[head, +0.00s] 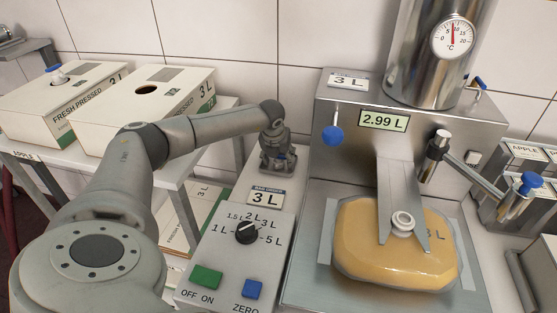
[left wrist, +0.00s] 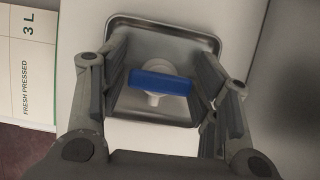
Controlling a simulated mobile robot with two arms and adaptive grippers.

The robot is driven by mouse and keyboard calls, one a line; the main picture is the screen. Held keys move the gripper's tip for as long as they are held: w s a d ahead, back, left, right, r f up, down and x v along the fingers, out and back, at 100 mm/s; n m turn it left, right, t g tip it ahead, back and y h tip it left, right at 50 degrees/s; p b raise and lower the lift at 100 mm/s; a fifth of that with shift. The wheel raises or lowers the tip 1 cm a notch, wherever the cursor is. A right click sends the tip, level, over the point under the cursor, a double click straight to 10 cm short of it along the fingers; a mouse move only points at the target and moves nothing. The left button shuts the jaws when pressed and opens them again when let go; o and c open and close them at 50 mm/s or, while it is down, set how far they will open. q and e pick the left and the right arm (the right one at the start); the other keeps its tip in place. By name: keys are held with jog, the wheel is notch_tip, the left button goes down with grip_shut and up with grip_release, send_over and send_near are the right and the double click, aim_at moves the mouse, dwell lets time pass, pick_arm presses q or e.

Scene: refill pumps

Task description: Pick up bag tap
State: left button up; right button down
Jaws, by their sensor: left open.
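The bag tap (left wrist: 160,82), white with a blue bar-shaped handle, sits in a small metal tray (left wrist: 165,22) in the left wrist view. My left gripper (left wrist: 161,70) is open above it, with one finger on each side of the blue handle and gaps between. In the head view my left gripper (head: 277,160) points down at the back of the counter, left of the steel filling machine, and mostly hides the tap and tray. My right gripper is not in view.
A filled orange bag (head: 395,245) lies on the steel machine (head: 335,110), its spout held in a fork. A control panel (head: 225,270) with a dial stands in front of my gripper. Juice boxes (head: 160,100) stand on a table at left.

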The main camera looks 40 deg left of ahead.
pick_arm(q)
jog(key=c, duration=0.4)
jog(key=shift+c, duration=0.5)
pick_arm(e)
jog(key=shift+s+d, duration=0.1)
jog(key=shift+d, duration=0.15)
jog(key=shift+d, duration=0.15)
pick_arm(q)
jog(key=shift+r, duration=0.1)
